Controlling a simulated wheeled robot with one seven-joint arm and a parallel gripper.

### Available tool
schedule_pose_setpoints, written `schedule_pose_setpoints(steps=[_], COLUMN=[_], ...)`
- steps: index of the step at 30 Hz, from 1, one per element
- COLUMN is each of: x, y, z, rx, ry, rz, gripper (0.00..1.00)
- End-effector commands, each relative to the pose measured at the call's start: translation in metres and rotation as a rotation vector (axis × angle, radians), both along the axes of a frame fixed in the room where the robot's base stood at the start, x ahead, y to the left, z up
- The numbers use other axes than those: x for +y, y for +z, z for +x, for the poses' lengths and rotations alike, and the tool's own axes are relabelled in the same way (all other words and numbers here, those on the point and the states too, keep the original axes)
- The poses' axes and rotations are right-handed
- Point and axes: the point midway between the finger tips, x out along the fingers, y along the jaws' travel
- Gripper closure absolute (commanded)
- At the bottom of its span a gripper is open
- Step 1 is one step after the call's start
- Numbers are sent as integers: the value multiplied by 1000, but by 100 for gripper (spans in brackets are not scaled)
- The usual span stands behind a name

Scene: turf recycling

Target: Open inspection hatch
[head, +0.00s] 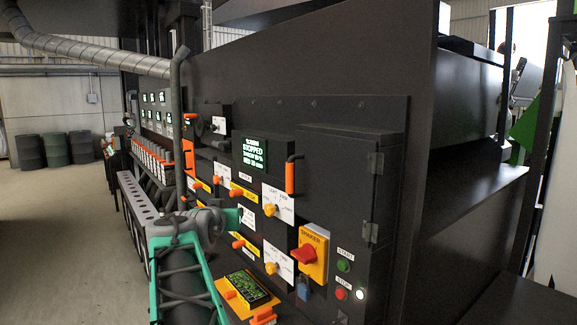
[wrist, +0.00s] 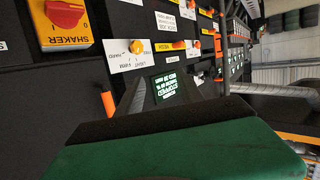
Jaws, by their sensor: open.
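The inspection hatch (head: 338,175) appears to be the dark panel door on the right part of the machine front, with hinges along its right edge. It looks shut. Its upright orange handle (head: 290,177) is at the left edge. The handle also shows in the wrist view (wrist: 108,103), just beyond the gripper's left side. My gripper (head: 236,216) is open and empty, to the left of and below the handle, apart from it. In the wrist view a dark green and black gripper part fills the lower middle, and the fingertips are hard to make out.
A yellow shaker switch (head: 312,256) with a red knob sits below the hatch, with start and stop buttons beside it. A green-lit display (head: 253,155) and several orange-knobbed switches are near the gripper. Dark barrels (head: 55,149) stand far left; the floor there is clear.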

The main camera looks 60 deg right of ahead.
Motion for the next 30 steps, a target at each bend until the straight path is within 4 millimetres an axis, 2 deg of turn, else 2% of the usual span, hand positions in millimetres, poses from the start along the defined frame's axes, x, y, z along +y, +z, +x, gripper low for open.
schedule_pose_setpoints(steps=[1, 3, 6, 7, 10, 18, 21, 30], x=[-39, -76, -102, -106, -118, -168, -180, -184], y=[25, 56, 80, 83, 89, 91, 90, 86], z=[-27, -60, -90, -95, -99, -93, -91, -89], rx=[-33, -70, -95, -98, -101, -101, -102, -103], ry=[-94, -196, -278, -290, -304, -301, -301, -298], rz=[-65, -154, -230, -240, -254, -252, -251, -251], gripper=[56, 56, 56, 56, 56, 56, 56, 56])
